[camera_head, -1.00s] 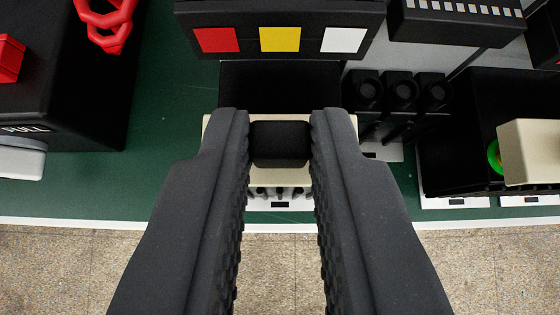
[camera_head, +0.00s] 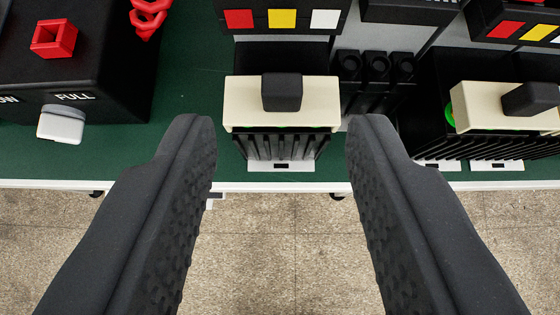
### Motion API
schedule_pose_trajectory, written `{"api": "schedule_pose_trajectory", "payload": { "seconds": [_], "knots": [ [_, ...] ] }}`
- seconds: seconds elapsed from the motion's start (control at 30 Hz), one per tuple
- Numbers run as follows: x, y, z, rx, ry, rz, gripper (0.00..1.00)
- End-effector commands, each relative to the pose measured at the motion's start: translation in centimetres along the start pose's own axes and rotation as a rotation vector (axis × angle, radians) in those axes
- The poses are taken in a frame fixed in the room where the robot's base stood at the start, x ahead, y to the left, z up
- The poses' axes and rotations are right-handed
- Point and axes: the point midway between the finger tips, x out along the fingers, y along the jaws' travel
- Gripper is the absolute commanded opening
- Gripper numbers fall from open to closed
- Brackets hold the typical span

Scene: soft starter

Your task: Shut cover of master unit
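A cream cover (camera_head: 240,104) with a black block-shaped handle (camera_head: 282,92) sits on a black ribbed unit (camera_head: 281,146) in the middle of the head view. I cannot tell for sure whether this unit is the master unit or whether its cover is fully shut. A thin green line shows under the cover's front edge. A second cream cover (camera_head: 485,106) with a black handle (camera_head: 531,99) is on a unit at the right, with part of a green ring showing beside it. My gripper (camera_head: 281,122) is open and empty, its fingers wide apart in front of the middle cover.
A black box (camera_head: 75,92) with a red square part (camera_head: 54,38), a white lever (camera_head: 61,124) and red chain links (camera_head: 148,15) stands at the left. Red, yellow and white panels (camera_head: 282,18) are behind. Black posts (camera_head: 376,66) stand between the units. Open floor lies in front.

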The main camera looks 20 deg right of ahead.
Motion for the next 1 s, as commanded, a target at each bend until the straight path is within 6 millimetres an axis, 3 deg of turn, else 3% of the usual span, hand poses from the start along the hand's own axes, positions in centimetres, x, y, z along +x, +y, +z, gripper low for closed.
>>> {"api": "schedule_pose_trajectory", "payload": {
  "seconds": [0.1, 0.5, 0.7, 1.0],
  "knots": [
    [-2.1, 0.0, -0.3, 0.0, 0.006, 0.0, 0.38],
    [-7.6, 0.0, -0.2, 0.0, 0.005, 0.0, 0.38],
    [-9.0, 0.0, -0.1, 0.0, 0.004, 0.0, 0.38],
    [-9.2, 0.0, 0.0, 0.0, 0.002, 0.0, 0.38]
  ]
}}
